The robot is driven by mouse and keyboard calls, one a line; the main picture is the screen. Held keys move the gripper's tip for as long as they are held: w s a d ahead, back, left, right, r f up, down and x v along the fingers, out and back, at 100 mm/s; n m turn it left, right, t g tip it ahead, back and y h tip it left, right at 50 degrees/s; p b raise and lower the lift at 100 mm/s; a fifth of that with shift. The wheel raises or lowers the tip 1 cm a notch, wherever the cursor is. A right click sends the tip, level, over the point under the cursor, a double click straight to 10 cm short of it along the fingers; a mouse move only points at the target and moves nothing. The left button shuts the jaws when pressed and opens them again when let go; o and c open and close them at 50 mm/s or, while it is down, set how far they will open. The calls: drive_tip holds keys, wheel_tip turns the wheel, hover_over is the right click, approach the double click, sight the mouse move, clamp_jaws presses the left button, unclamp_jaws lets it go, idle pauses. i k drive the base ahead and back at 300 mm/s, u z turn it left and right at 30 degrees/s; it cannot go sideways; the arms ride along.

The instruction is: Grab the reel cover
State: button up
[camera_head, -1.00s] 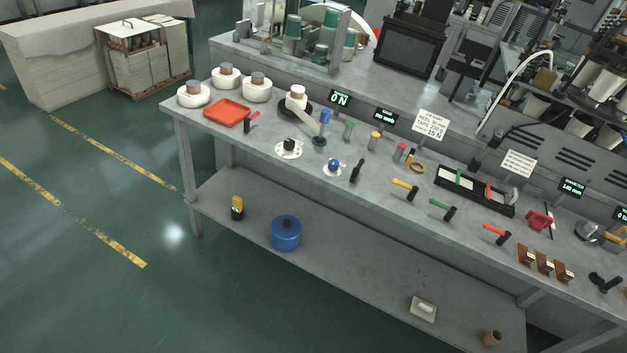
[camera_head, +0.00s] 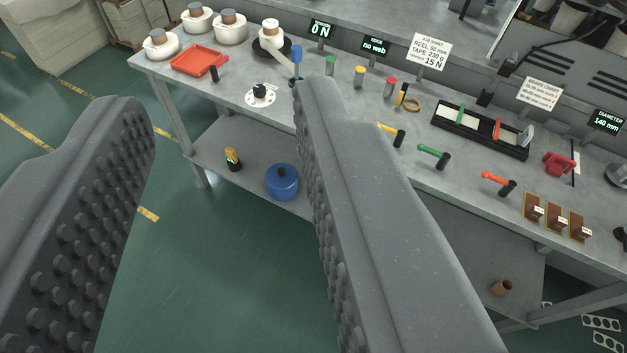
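A blue round drum-shaped cover (camera_head: 283,184) with a dark knob on top sits on the lower shelf of the bench; I take it to be the reel cover. Its right edge comes close to my right finger in the picture. My gripper (camera_head: 222,108) is open and empty, its two studded fingers wide apart in the foreground. The cover shows between the fingers, nearer the right one, and lies farther off, apart from them.
A yellow-and-black object (camera_head: 232,158) stands left of the cover on the lower shelf (camera_head: 205,166). The bench top (camera_head: 335,112) overhangs behind, with a red tray (camera_head: 199,60), white rolls and several coloured levers. Green floor lies open in front.

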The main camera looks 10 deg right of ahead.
sight(281, 178)
drive_tip(key=z, duration=0.1)
drive_tip(key=i, duration=1)
drive_tip(key=u, duration=0.05)
